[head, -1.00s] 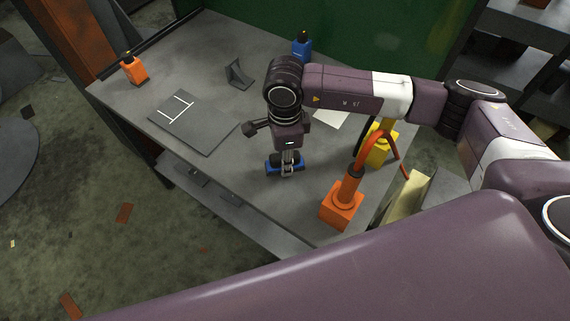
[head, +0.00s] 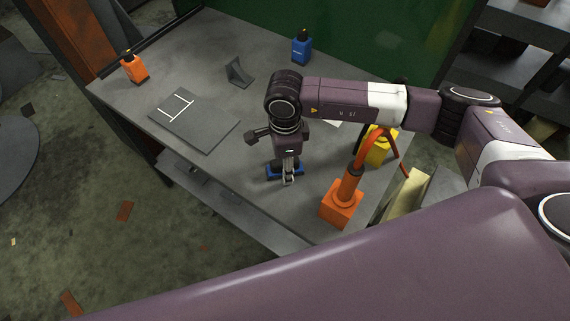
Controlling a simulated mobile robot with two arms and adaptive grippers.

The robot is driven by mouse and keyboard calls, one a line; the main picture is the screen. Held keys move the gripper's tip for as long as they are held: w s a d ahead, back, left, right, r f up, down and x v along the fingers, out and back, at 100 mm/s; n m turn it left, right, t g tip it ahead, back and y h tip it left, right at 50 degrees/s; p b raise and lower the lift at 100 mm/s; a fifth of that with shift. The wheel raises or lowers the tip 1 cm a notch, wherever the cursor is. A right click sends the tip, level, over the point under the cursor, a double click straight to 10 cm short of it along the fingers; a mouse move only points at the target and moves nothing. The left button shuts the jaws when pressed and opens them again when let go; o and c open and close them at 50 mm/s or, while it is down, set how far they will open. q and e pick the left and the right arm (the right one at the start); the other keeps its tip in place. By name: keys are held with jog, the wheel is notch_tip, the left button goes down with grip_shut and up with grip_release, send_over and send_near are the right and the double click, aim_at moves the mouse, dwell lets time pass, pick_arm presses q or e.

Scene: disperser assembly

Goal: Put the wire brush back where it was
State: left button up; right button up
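My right gripper (head: 288,178) points down over the front middle of the grey table, its arm coming in from the right. A small blue object (head: 272,171) is right at its fingers and shows on both sides of them. The gripper hides most of it, so I cannot tell whether it is the wire brush or whether it touches the table. The fingers look close together, but I cannot tell if they are shut on it. No wire brush can be clearly made out elsewhere. My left gripper is not in view.
On the table (head: 215,45) are a grey plate with white lines (head: 195,125), a grey bracket (head: 239,73), an orange bottle (head: 134,68) and a blue bottle (head: 301,48). An orange stand (head: 342,203) and a yellow one (head: 380,150) are close on the right.

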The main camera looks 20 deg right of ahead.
jog(key=shift+w+r, duration=0.1)
jog(key=shift+r, duration=0.25)
notch_tip(320, 180, up, 12)
jog(key=shift+f+b, duration=0.2)
jog(key=shift+b, duration=0.65)
